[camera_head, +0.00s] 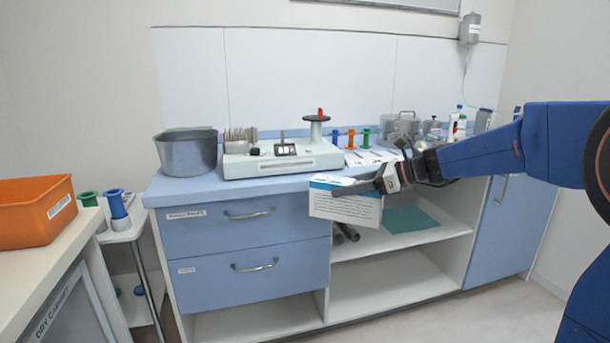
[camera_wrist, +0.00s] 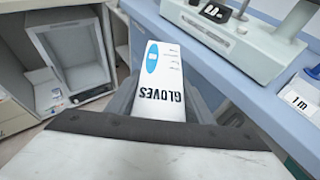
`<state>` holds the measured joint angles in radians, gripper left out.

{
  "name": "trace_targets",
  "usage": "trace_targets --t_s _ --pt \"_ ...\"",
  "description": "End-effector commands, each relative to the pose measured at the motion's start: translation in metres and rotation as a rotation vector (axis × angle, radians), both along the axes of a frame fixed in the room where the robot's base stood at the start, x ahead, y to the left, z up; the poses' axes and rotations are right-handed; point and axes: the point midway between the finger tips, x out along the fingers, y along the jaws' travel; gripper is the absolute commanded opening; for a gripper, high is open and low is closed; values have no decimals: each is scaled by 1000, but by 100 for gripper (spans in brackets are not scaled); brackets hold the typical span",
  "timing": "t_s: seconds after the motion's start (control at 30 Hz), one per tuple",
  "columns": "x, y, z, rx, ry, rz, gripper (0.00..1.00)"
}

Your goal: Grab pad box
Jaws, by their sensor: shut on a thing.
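A white box with a blue patch (camera_head: 345,208) is held in the air in front of the counter. In the wrist view the box (camera_wrist: 162,80) carries the word GLOVES on its upper face; I see no pad label on it. My gripper (camera_head: 362,187) comes in from the right and is shut on this box. In the wrist view its dark fingers lie on either side of the box, partly hidden beneath the wrist housing. I see no other box marked as a pad box.
The blue counter (camera_head: 180,189) carries a metal pot (camera_head: 187,155), a pale device (camera_head: 268,163), colored spools and metal canisters (camera_head: 405,125). Open shelves (camera_head: 385,290) with a green cloth (camera_head: 409,219) lie below. An orange bin (camera_head: 35,212) stands at the left.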

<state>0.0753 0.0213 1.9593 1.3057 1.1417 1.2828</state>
Motion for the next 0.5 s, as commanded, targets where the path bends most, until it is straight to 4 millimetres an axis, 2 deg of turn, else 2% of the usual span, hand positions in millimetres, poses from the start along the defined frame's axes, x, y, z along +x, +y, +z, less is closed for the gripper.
trace_targets --t_s 0.03,0.23,0.5 --pt "6 -11 -26 2 9 -51 14" --pt "34 -53 -121 0 12 -266 14" --pt "64 -95 -214 -1 9 -477 14"
